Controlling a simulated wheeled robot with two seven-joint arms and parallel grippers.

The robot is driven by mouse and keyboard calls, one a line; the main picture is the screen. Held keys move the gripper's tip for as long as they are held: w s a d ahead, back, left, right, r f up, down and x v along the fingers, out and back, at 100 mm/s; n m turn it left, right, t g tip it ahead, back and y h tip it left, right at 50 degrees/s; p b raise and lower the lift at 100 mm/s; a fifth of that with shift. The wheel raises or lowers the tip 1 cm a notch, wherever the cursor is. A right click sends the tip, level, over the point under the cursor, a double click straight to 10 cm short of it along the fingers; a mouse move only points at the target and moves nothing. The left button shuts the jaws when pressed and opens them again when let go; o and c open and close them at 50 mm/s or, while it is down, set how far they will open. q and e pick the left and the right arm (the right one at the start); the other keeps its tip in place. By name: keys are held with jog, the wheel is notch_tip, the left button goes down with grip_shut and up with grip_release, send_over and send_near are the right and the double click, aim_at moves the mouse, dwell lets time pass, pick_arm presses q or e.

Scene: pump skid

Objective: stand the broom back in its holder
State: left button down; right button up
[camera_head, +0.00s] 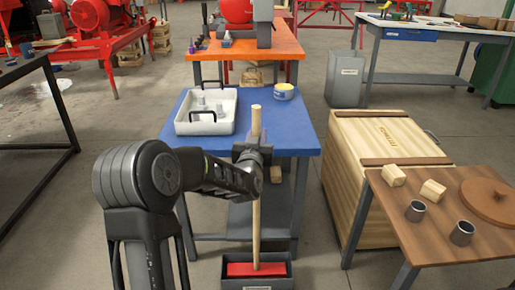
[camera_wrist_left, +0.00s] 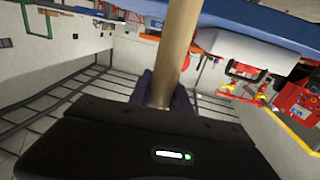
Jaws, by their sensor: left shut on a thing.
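The broom (camera_head: 256,220) stands about upright, its pale wooden handle running up past the edge of the blue table. Its red head (camera_head: 256,268) is down inside the dark grey holder (camera_head: 281,284) on the floor at the bottom of the head view. My left gripper (camera_head: 254,152) is shut on the upper part of the handle, with a short length of handle showing above it. In the left wrist view the handle (camera_wrist_left: 178,45) runs into the jaws, and the fingertips are partly hidden. My right gripper is in neither view.
A wooden crate (camera_head: 350,185) and a brown table (camera_head: 420,240) with blocks and metal cups are at right. Open floor lies between.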

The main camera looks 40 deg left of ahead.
pick_arm(q)
jog(key=shift+r, duration=0.15)
jog(key=shift+f+b, duration=0.4)
jog(key=shift+f, duration=1.55)
jog(key=c, duration=1.6)
grip_release()
jog(key=shift+f, duration=0.2)
jog(key=shift+c, duration=0.2)
jog(key=o, duration=0.5)
jog(key=shift+c, duration=0.2)
jog(key=shift+r, duration=0.15)
